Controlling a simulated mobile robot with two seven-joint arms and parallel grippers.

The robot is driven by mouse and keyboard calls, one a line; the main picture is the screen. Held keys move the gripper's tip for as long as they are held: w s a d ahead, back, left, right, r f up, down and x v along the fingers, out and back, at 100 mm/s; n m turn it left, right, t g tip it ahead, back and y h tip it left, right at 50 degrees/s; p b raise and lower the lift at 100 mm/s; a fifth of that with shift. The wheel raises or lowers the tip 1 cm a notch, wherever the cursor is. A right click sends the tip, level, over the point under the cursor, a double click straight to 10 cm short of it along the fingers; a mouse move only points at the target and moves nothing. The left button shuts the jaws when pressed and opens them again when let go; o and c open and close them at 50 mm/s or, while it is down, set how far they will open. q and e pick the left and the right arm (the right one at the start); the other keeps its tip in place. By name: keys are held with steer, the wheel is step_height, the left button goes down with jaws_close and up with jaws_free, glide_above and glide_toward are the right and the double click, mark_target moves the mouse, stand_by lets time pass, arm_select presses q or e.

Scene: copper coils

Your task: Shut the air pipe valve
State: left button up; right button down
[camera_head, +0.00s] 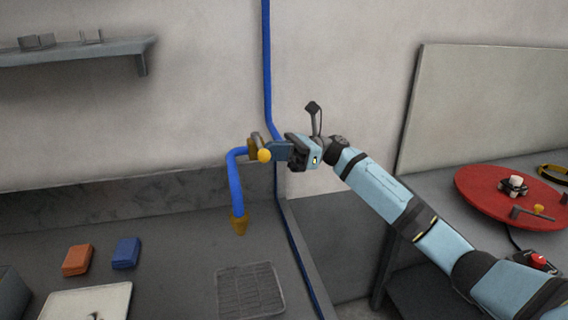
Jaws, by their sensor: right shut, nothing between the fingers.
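A blue air pipe (267,70) runs down the wall. Near its lower part sits a brass-coloured valve (254,145) with a yellow round knob (264,155) at its front. A curved blue hose (235,175) leads from the valve down to a brass nozzle (238,224). My right gripper (274,151) reaches in from the right, its fingers right beside the yellow knob. It is shut with nothing held; whether it touches the knob or valve I cannot tell. The gripper hides part of the pipe behind it. My left gripper is not in view.
The grey bench below holds an orange block (77,260), a blue block (126,253), a white tray (60,305) and a dark grid (225,291). At the right stands a red round disc (480,190) with parts on it. A shelf (70,54) hangs upper left.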

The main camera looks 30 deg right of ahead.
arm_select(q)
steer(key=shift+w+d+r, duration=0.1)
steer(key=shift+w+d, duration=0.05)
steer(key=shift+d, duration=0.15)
arm_select(e)
steer(key=shift+a, duration=0.1)
arm_select(q)
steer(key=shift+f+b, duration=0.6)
steer(key=shift+b, duration=0.55)
arm_select(e)
steer(key=d+f, duration=0.2)
steer(key=d, duration=1.1)
steer(key=shift+s+d+f, duration=0.3)
steer(key=shift+f, duration=0.05)
